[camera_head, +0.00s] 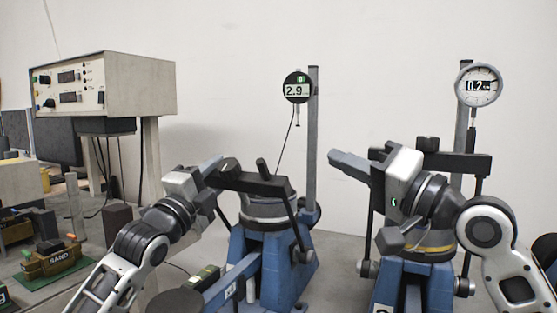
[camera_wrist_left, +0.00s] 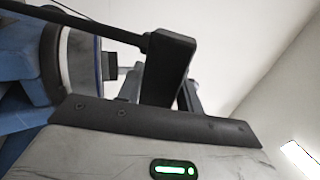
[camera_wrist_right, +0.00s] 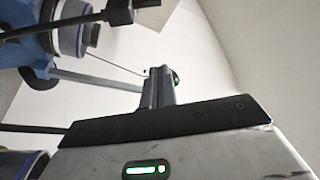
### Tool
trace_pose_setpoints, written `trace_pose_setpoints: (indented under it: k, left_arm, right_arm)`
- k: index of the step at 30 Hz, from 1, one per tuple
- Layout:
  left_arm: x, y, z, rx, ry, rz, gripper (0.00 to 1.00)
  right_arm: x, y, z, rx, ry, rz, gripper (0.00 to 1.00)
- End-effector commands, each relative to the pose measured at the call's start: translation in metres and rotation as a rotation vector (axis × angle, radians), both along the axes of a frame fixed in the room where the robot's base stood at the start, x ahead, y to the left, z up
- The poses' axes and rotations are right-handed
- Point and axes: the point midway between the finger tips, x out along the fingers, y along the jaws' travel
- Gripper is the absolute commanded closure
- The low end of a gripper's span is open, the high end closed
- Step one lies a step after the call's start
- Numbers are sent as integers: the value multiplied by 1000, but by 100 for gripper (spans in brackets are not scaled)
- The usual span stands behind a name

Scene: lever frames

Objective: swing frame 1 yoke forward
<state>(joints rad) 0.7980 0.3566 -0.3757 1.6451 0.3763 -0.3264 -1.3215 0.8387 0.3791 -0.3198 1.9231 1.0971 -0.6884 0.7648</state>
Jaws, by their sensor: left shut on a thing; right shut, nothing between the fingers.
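Two blue lever frames stand side by side in the head view; I cannot read which is numbered 1. The left frame (camera_head: 275,262) carries a black yoke (camera_head: 268,185) with a short upright stub and a side arm running down. My left gripper (camera_head: 218,166) is shut on the left end of this yoke; the black bar (camera_wrist_left: 168,65) also shows between the fingers in the left wrist view. The right frame (camera_head: 410,285) has its own black yoke (camera_head: 462,163), partly hidden by my right arm. My right gripper (camera_head: 338,158) is shut and empty, in the air between the frames.
A digital gauge (camera_head: 297,88) reading about 2.9 sits on the left post; a round gauge (camera_head: 478,86) reading about 0.2 is on the right post.

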Motion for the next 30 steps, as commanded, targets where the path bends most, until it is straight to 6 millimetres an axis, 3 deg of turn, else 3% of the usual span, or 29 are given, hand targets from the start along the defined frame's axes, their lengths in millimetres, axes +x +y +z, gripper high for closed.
trace_pose_setpoints:
  k: [8,24,30]
  left_arm:
    - [-1,2,6,-3,-12,3,100]
    - [-1,3,6,-3,-12,3,100]
    - [-1,3,6,-4,-11,4,100]
  right_arm:
    - [6,19,4,26,140,64,100]
    - [62,91,21,25,137,62,100]
    - [42,98,6,25,137,62,100]
